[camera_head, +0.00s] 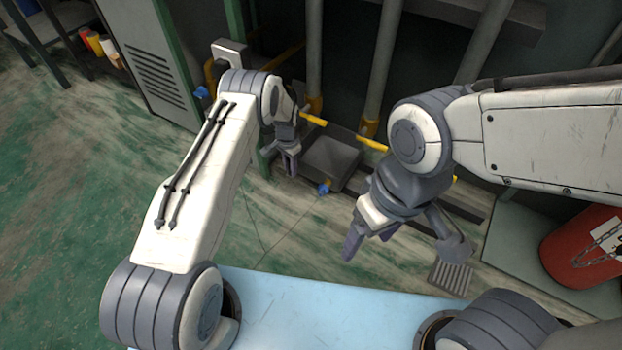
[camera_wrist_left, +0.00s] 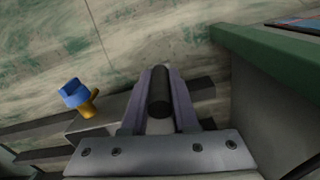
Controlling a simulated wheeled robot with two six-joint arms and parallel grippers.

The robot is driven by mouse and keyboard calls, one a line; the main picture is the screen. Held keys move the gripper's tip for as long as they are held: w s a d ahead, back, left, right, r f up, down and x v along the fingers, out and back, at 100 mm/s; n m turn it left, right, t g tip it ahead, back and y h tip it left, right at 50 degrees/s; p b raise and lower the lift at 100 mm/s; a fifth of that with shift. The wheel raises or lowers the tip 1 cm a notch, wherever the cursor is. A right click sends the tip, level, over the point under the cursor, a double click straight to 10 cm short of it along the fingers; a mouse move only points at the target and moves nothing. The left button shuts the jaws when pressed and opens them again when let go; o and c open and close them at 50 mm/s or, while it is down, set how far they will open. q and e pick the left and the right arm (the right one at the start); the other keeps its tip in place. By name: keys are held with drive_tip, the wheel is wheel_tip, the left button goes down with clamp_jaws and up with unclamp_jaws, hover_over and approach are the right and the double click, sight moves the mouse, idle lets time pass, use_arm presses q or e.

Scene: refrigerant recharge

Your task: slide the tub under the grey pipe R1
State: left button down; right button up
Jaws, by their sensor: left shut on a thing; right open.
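A dark grey square tub (camera_head: 333,158) sits low by the wall, near the feet of the grey pipes. My left gripper (camera_head: 288,165) is at its left side, pointing down. In the left wrist view its fingers (camera_wrist_left: 160,92) are shut on a dark round bar (camera_wrist_left: 160,80); I cannot tell whether this bar belongs to the tub. Upright grey pipes, one at left (camera_head: 314,55) and one at middle (camera_head: 382,70), have yellow lower ends; no R1 label is legible. My right gripper (camera_head: 402,246) is open and empty, in front and to the right of the tub.
A blue-and-yellow valve (camera_head: 324,187) stands at the tub's front edge and in the left wrist view (camera_wrist_left: 78,95). A yellow rail (camera_head: 372,143) runs behind. A grey cabinet (camera_head: 150,60) is at left, a red cylinder (camera_head: 580,250) at right. A light blue surface (camera_head: 320,310) is in front.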

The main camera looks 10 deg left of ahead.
use_arm(q)
drive_tip(key=shift+w+a+b, duration=0.1)
drive_tip(key=shift+w+a, duration=0.15)
drive_tip(key=shift+a, duration=0.4)
drive_tip(key=shift+w+a+b, duration=0.15)
drive_tip(key=shift+w+a, duration=0.15)
drive_tip(key=shift+a, duration=0.35)
drive_tip(key=shift+w+a+b, duration=0.1)
drive_tip(key=shift+w+a, duration=0.15)
drive_tip(key=shift+a, duration=0.4)
drive_tip(key=c, duration=0.7)
unclamp_jaws()
drive_tip(key=shift+r, duration=0.1)
wheel_tip(320, 180, up, 7)
drive_tip(key=p, duration=0.4)
drive_tip(key=shift+r+p, duration=0.15)
drive_tip(key=shift+p, duration=0.15)
drive_tip(key=shift+c, duration=0.3)
